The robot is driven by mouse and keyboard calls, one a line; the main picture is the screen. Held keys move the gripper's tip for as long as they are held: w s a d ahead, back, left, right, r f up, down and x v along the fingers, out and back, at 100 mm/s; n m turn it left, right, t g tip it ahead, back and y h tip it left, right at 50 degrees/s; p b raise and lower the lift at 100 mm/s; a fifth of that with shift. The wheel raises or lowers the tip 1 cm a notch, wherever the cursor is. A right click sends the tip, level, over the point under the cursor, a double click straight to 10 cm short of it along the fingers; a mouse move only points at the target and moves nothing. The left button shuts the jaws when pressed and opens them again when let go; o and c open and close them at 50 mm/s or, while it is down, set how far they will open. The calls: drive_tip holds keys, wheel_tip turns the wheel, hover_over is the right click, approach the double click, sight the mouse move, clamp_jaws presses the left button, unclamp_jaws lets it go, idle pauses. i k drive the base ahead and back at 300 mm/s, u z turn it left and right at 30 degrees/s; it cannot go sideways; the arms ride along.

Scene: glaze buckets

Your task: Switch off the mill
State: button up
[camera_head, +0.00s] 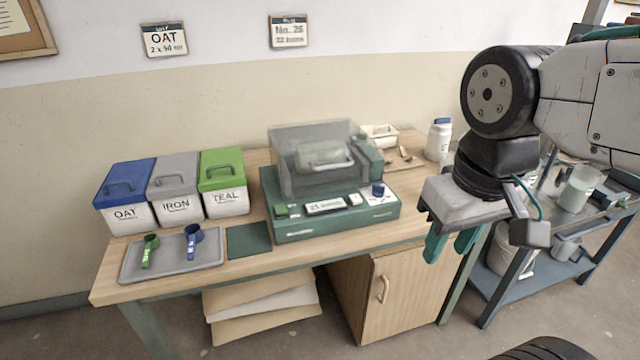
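The mill (335,222) is a green box on the wooden table, with a clear cover (290,165) over a pale jar (322,155). Its front panel has a green button (282,211) at the left, a small display (325,206), a pale switch (355,199) and a blue knob (378,189) at the right. The cover appears to be down. My gripper (452,245) hangs to the right of the mill, in front of the table's right end, with green fingers pointing down. A gap shows between the fingers, and nothing is seen in them.
Lidded buckets marked OAT (130,216), IRON (176,207) and TEAL (226,202) stand at the left. A grey tray (205,257) holds a green scoop (149,250) and a blue scoop (193,240). A white bottle (438,140) stands behind my gripper. A cart (530,285) stands at the right.

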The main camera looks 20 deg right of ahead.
sight(280, 209)
drive_tip(key=z, duration=0.35)
drive_tip(key=k, duration=0.85)
drive_tip(key=z, duration=0.6)
drive_tip(key=k, duration=0.5)
drive_tip(key=u, duration=0.35)
drive_tip(key=i, duration=0.5)
drive_tip(key=u, duration=1)
drive_tip(key=i, duration=1.2)
drive_tip(key=z, duration=0.4)
